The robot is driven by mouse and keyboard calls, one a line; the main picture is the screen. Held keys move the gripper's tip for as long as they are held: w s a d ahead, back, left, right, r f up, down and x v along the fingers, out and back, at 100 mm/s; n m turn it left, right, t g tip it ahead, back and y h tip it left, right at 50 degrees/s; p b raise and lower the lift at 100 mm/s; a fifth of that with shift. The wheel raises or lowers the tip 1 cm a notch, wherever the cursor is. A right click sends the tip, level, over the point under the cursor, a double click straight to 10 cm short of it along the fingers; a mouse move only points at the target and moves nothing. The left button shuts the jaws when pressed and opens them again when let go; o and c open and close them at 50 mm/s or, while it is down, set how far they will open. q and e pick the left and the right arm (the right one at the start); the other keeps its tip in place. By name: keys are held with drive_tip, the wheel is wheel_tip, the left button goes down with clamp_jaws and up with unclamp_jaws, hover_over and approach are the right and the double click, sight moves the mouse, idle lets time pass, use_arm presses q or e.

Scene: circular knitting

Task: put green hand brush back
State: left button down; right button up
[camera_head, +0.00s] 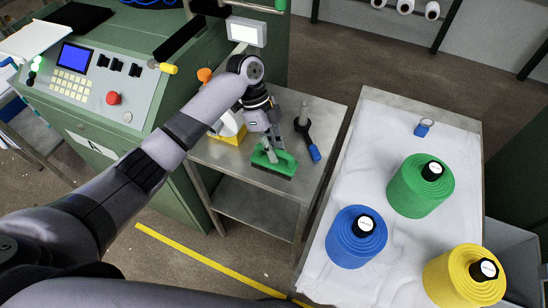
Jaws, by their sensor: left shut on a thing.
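The green hand brush (284,164) is at the front of the small metal side table (206,156), bristles down. My left gripper (271,151) reaches down over it from the back and is shut on its top. Part of the brush's upper side is hidden by the fingers. I cannot tell whether the bristles touch the tabletop. My right gripper is not in view.
A wrench with a blue handle (314,152) lies right of the brush. A yellow box (237,138) is behind left. A padded table (337,220) holds green (408,190), blue (343,246) and yellow (455,281) yarn cones. A control panel (88,75) stands left.

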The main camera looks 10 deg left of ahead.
use_arm(q)
wheel_tip(320, 180, down, 5)
drive_tip(key=shift+r+p, duration=0.1)
drive_tip(key=shift+p, duration=0.3)
drive_tip(key=c, duration=1.6)
unclamp_jaws()
drive_tip(key=shift+o, duration=0.2)
drive_tip(key=b+v, duration=0.3)
drive_tip(key=v, duration=0.8)
drive_tip(key=shift+w+a+r, duration=0.1)
drive_tip(key=shift+a+r, duration=0.1)
drive_tip(key=shift+r, duration=0.25)
